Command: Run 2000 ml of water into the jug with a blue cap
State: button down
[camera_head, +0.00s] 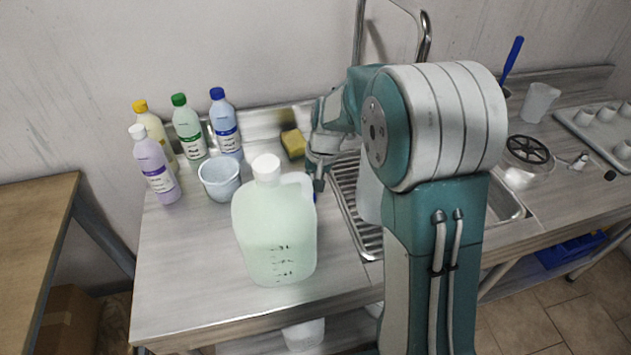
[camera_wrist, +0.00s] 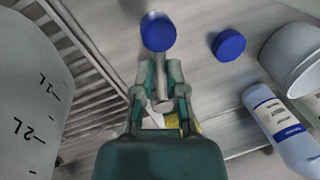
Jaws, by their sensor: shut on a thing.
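In the wrist view my gripper (camera_wrist: 161,90) is closed around a pale rod that ends in a round blue knob (camera_wrist: 158,32); it looks like the tap's lever. A loose blue cap (camera_wrist: 228,45) lies on the counter beside it. A translucent jug (camera_wrist: 30,100) with 1L and 2L marks stands at left by the sink; in the head view it (camera_head: 369,192) is largely behind my arm. Its mouth and water level are hidden. The tap (camera_head: 425,38) rises behind my arm; its outlet and any water stream are hidden.
Another jug with a white cap (camera_head: 276,240) and greenish liquid stands at the counter's front. A pale cup (camera_head: 220,180), several bottles (camera_head: 189,128) and a yellow sponge (camera_head: 293,144) stand behind it. The ribbed drainboard (camera_head: 350,205) is right of the gripper.

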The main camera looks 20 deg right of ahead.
jog(key=shift+f, duration=0.15)
jog(key=c, duration=0.7)
grip_release()
jog(key=r, duration=0.4)
jog(key=d+r, duration=0.1)
jog(key=r, duration=0.2)
jog(key=d+r, duration=0.1)
jog(key=r, duration=0.3)
jog(key=shift+s+r, duration=0.2)
jog(key=shift+r, duration=0.15)
